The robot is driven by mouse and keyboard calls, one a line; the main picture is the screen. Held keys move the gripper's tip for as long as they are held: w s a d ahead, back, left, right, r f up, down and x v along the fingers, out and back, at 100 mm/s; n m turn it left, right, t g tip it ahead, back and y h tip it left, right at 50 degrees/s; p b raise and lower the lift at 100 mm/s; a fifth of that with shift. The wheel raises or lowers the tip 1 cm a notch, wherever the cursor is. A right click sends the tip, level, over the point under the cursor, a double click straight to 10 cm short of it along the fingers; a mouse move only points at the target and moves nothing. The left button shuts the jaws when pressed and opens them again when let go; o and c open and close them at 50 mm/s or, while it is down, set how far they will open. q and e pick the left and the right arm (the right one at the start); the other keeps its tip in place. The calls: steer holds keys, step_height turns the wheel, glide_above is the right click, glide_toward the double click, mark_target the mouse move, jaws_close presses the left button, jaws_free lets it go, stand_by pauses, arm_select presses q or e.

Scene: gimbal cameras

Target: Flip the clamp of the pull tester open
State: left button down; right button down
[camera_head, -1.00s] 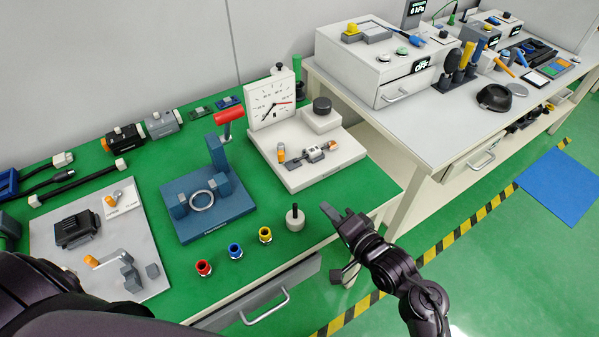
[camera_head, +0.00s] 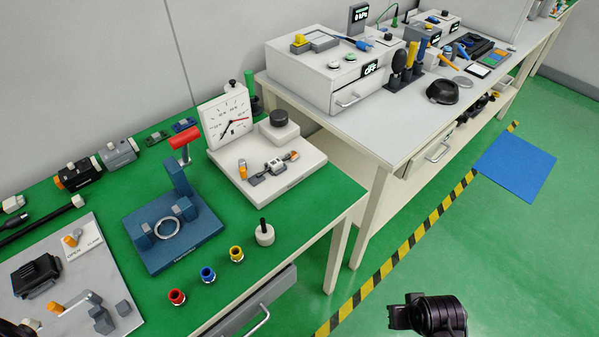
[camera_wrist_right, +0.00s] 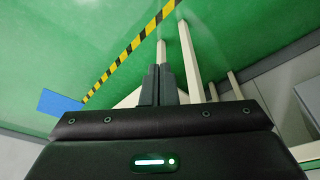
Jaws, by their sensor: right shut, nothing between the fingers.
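The pull tester (camera_head: 229,160) is a white base with an upright dial gauge (camera_head: 225,116), on the green bench in the head view. Its small metal clamp (camera_head: 273,166) sits on the base. An orange-tipped lever (camera_head: 243,170) stands upright at the left of the clamp, and another small orange part shows at its right end. My right gripper (camera_wrist_right: 158,72) is shut and empty in the right wrist view, pointing over the floor beside the bench legs. In the head view my right wrist is low at the right, well away from the tester.
A blue fixture (camera_head: 190,245) with a red handle stands left of the tester. Red (camera_head: 176,297), blue and yellow fittings and a black-handled weight (camera_head: 264,234) line the bench front. A white table (camera_head: 400,130) stands right.

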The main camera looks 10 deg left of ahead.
step_height(320, 180, down, 13)
steer(key=s, duration=0.3)
steer(key=s+d+f+g, duration=0.1)
steer(key=s+d+f, duration=0.1)
steer(key=s+f, duration=0.8)
steer(key=s+d+f+g, duration=0.1)
steer(key=s+d+f, duration=0.1)
steer(key=s+f, duration=0.8)
steer(key=shift+s+f, duration=0.35)
steer(key=shift+f, duration=0.55)
steer(key=shift+n, duration=0.3)
